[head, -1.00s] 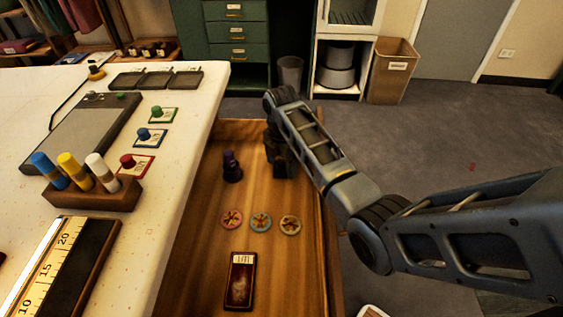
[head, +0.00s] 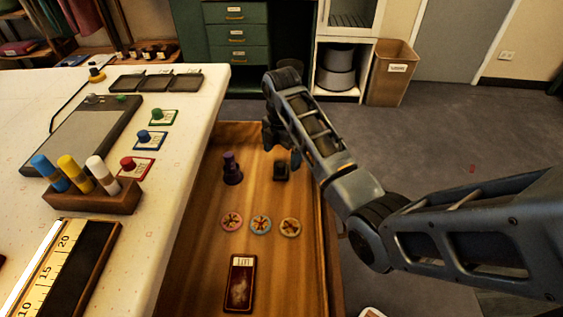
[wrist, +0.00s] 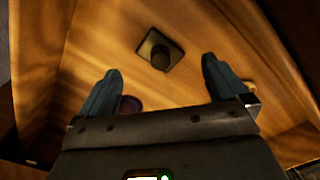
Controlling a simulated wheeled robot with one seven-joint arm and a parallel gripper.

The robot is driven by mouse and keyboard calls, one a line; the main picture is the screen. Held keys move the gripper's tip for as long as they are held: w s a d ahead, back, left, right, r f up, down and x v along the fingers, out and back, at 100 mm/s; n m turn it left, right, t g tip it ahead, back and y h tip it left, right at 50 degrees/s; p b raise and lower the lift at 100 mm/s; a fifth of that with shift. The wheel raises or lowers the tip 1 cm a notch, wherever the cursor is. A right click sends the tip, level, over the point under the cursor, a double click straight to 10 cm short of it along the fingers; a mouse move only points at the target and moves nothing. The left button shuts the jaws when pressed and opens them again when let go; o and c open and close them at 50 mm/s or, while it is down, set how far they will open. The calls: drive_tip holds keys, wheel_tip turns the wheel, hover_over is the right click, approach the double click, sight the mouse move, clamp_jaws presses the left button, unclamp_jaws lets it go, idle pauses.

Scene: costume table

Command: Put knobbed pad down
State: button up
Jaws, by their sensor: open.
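The knobbed pad (head: 281,171), a small dark square with a round knob on top, rests on the wooden floor of the drawer. It lies to the right of a purple knobbed piece (head: 232,168). My gripper (head: 282,148) is open and empty, just above and behind the pad in the head view. In the wrist view the pad (wrist: 151,42) lies flat, knob up, just beyond and between the two spread fingertips (wrist: 160,68). Neither finger touches it.
Three round tokens (head: 260,223) and a dark red card-like box (head: 240,283) lie nearer in the drawer. The drawer's right wall (head: 325,250) is close to my arm. The white table (head: 180,185) with colored pegs in a block (head: 92,198) stands left.

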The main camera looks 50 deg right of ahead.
sight(281, 164)
wheel_tip(281, 164, up, 7)
drive_tip(key=p, duration=0.1)
drive_tip(key=shift+f, duration=0.1)
idle(0.3)
